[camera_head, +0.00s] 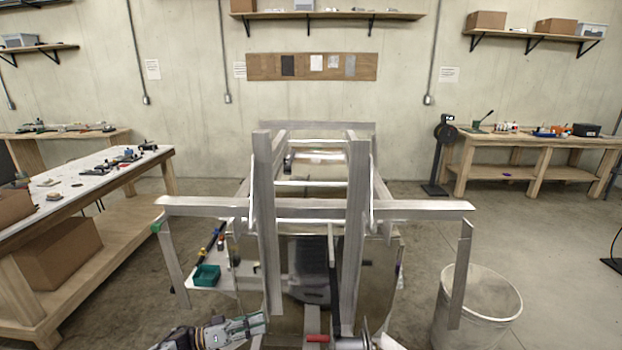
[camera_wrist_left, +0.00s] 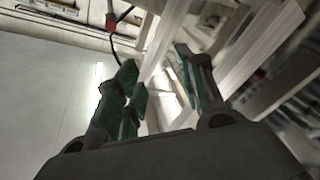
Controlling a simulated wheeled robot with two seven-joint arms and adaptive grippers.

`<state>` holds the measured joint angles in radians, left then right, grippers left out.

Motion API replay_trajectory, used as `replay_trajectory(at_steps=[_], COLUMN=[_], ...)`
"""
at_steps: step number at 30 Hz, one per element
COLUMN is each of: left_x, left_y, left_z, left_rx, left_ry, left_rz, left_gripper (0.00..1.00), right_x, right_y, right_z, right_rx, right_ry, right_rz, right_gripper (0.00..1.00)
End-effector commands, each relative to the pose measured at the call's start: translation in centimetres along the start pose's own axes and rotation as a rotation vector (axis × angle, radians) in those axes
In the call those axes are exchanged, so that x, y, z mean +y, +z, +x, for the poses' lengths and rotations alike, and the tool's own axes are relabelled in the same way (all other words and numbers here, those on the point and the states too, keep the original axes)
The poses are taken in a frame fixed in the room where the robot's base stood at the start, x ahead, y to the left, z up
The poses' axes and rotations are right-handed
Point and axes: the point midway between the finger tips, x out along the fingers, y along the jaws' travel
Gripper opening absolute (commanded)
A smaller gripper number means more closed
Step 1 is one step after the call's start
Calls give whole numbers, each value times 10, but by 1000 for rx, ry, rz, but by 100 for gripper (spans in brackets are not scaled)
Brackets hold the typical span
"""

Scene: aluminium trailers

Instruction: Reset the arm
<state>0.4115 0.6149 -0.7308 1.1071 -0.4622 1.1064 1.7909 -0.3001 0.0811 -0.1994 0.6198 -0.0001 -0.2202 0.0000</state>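My left gripper (camera_head: 262,322) is low in the head view, left of centre, beside the front of the aluminium trailer frame (camera_head: 270,225). In the left wrist view, the two green-padded fingers of my left gripper (camera_wrist_left: 160,76) stand apart with nothing held between them. Pale frame bars show behind and beyond them, and I cannot tell whether the gripper touches any. My right gripper does not show in either view.
A green bin (camera_head: 206,275) sits on a white shelf beside the frame. A large pale bucket (camera_head: 485,305) stands at the right. A workbench (camera_head: 75,185) with small parts is at the left. Open floor (camera_head: 560,265) lies at the right.

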Motion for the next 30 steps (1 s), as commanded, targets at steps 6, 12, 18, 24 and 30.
replay_trajectory(at_steps=[6,12,18,24,30], left_x=[-1,-2,-2,-2,-1], left_y=[-1,-4,-7,-9,-9], left_z=[33,53,66,70,68], left_rx=[108,190,253,292,306], left_ry=[-98,-210,-338,-475,-618], left_rz=[88,155,207,245,266], left_gripper=[39,39,39,39,39], right_x=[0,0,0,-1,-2], right_y=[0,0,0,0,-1], right_z=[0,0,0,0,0], right_rx=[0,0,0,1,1], right_ry=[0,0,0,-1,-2], right_rz=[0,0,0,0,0], right_gripper=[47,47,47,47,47])
